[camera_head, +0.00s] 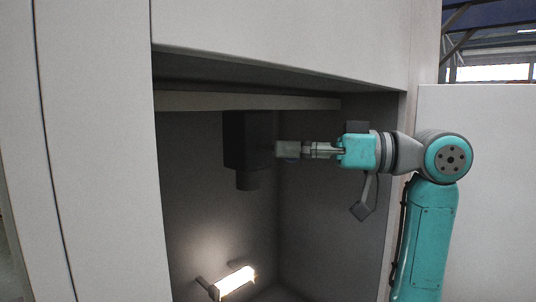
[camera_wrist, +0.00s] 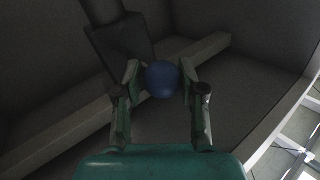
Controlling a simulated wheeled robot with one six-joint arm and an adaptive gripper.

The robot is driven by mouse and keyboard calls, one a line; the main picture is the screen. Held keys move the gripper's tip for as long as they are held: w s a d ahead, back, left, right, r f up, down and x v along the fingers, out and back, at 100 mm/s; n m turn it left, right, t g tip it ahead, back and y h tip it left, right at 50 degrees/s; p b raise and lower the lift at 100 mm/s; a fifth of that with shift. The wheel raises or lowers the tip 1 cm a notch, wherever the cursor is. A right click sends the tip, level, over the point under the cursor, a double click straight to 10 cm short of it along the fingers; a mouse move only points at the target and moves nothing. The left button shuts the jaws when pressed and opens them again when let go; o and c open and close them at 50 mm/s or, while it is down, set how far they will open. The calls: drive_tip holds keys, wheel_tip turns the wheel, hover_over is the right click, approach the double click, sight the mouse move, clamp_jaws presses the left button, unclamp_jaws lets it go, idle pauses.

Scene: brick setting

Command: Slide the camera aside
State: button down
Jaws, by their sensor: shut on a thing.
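The camera (camera_head: 247,140) is a dark box with a short round lens part pointing down, under a pale rail inside the recess. In the wrist view the dark box (camera_wrist: 122,42) is at the upper left, beyond the fingers. My gripper (camera_head: 282,150) reaches in from the right, level with the box, its fingertips at the box's right side. In the wrist view my gripper (camera_wrist: 159,84) has a finger on each side of a blue ball-shaped knob (camera_wrist: 162,79) and is shut on it. How the knob joins the camera is hidden.
The pale rail (camera_head: 250,102) runs across the top of the recess and also crosses the wrist view (camera_wrist: 60,135). A lit lamp (camera_head: 234,282) sits low in the recess. The right wall edge (camera_head: 397,150) is close to my arm. Space left of the camera is clear.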

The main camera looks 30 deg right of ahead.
drive_tip(key=w+d, duration=0.3)
drive_tip(key=d, duration=0.8)
drive_tip(key=shift+w+d, duration=0.3)
drive_tip(key=shift+w, duration=0.05)
drive_tip(key=c, duration=0.7)
unclamp_jaws()
drive_tip(key=shift+c, duration=0.2)
drive_tip(key=v, duration=1.2)
